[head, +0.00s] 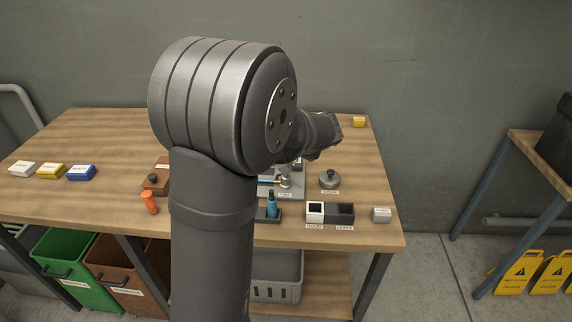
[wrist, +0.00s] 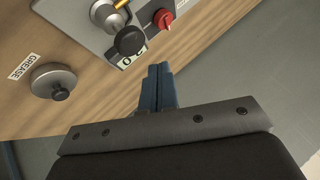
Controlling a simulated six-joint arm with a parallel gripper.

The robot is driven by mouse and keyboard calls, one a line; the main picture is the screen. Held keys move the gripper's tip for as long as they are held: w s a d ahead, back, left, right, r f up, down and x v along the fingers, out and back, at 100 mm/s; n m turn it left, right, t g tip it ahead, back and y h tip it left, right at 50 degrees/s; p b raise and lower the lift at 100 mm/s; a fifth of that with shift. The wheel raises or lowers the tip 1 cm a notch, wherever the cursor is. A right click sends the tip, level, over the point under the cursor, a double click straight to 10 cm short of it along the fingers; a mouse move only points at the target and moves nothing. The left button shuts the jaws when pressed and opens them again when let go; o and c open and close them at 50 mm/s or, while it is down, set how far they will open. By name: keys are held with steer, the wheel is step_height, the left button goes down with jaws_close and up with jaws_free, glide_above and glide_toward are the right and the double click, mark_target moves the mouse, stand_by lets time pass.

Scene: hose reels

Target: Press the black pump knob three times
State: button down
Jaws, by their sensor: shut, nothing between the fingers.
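In the wrist view a round black knob (wrist: 130,40) sits on a metal fitting (wrist: 108,16) at a grey plate, up and left of my fingertips. Another small black knob (wrist: 60,92) tops the round metal grease pot (wrist: 48,80), farther left. In the head view a brown block (head: 161,166) carries a black knob (head: 153,178), partly beside my arm. I cannot tell for certain which knob is the pump's. My gripper (wrist: 157,70) is shut and empty, apart from the knobs. Its fingers are not clear in the head view.
A red knob (wrist: 163,18) is on the plate. My arm hides the table's middle. Bins (head: 75,262) stand below.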

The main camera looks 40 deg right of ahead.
steer(key=shift+r, duration=1.55)
stand_by(1.3)
step_height(320, 180, up, 4)
steer(key=shift+f, duration=0.1)
steer(key=shift+f, duration=0.15)
steer(key=shift+f, duration=4.3)
steer(key=shift+f, duration=0.4)
